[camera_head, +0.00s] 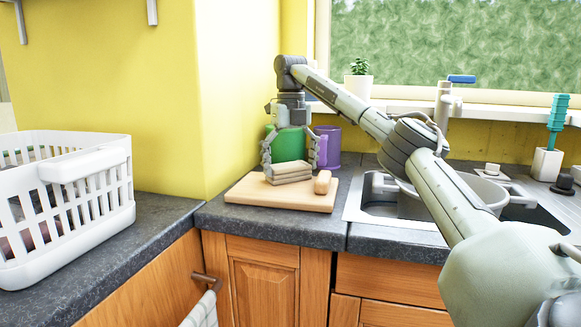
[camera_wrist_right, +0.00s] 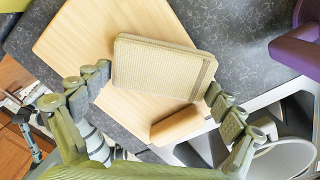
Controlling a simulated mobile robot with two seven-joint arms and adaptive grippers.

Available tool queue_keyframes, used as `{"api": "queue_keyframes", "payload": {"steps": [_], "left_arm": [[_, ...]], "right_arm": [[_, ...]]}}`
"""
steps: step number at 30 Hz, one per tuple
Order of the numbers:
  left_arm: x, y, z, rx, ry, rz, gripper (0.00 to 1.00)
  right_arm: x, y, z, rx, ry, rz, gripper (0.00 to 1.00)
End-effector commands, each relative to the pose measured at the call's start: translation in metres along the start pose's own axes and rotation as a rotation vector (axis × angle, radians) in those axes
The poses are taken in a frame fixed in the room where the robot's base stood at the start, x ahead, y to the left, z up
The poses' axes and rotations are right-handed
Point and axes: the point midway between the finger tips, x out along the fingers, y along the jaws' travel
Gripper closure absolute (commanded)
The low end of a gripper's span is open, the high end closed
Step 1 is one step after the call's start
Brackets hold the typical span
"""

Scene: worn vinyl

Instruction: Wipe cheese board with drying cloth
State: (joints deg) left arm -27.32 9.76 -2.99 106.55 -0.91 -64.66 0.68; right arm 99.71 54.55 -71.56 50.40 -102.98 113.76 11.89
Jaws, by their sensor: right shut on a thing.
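The cheese board (camera_head: 245,190) is a pale wooden board lying flat on the dark counter, left of the sink; it also shows in the right wrist view (camera_wrist_right: 80,35). The drying cloth (camera_head: 289,173) is a folded beige-green pad with a darker stripe near one end in the right wrist view (camera_wrist_right: 160,68). My right gripper (camera_head: 291,166) points down over the board and is shut on the cloth, a finger on each side. The cloth is at the board's surface; I cannot tell whether it touches. My left gripper is not in view.
A small tan block (camera_head: 322,182) lies on the board, right of the cloth. A green container (camera_head: 288,146) and a purple mug (camera_head: 328,148) stand behind. The sink (camera_head: 375,207) is right; a white basket (camera_head: 70,200) is left. A towel (camera_head: 202,312) hangs below the counter.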

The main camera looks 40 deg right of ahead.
Motion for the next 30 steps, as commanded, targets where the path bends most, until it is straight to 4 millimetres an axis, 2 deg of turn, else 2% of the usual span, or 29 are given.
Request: {"api": "queue_keyframes", "payload": {"steps": [12,25,30], "left_arm": [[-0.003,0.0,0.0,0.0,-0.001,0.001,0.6],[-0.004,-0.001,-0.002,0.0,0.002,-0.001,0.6],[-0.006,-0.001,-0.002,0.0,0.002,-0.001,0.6]], "right_arm": [[0.001,0.023,-0.027,-0.003,0.003,-0.001,0.29],[0.001,0.026,-0.03,-0.003,0.003,0.0,0.29],[0.0,0.035,-0.04,-0.004,0.002,-0.001,0.29]]}}
